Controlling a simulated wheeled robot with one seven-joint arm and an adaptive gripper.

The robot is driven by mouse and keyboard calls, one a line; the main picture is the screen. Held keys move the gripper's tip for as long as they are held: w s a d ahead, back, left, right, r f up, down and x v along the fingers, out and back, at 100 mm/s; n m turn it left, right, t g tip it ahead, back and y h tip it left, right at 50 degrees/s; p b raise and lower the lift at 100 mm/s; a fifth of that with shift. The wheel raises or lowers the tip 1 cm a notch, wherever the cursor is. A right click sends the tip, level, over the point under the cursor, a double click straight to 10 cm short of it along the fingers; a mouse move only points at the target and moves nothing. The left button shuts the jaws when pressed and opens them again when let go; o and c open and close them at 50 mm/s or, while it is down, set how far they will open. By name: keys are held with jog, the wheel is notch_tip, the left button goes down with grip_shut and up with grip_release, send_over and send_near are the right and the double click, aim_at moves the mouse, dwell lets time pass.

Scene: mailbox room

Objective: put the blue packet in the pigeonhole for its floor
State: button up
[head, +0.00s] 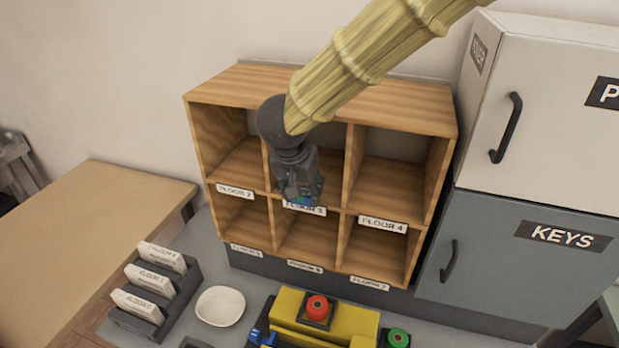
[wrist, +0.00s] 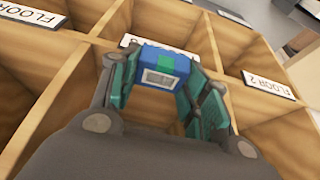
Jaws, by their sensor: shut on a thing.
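The blue packet (wrist: 161,62) has a green band and a pale label too small to read. My gripper (wrist: 160,85) is shut on it, with a finger on each side. In the head view my gripper (head: 300,188) hangs in front of the upper middle pigeonhole, by the FLOOR 3 label, and mostly covers the packet. The wooden pigeonhole unit (head: 345,90) has two rows of three. Its upper labels read FLOOR 2 (head: 235,191), FLOOR 3 (head: 304,208) and FLOOR 4 (head: 383,224). The lower right label reads FLOOR 7 (head: 370,283).
A grey cabinet marked KEYS (head: 500,255) and a white one (head: 560,110) stand close on the right. In front are a card rack (head: 150,290), a white bowl (head: 220,306) and a yellow device (head: 345,325) with red and green buttons. The visible pigeonholes look empty.

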jog(key=w+p, duration=0.1)
jog(key=w, duration=0.1)
jog(key=w+d, duration=0.1)
jog(key=w, duration=0.1)
jog(key=shift+d+r+p, duration=0.2)
jog(key=shift+p, duration=0.2)
jog(key=shift+f, duration=0.3)
jog(key=shift+a+f, duration=0.1)
jog(key=shift+f, duration=0.05)
jog(key=o, duration=1.1)
jog(key=shift+f, duration=0.15)
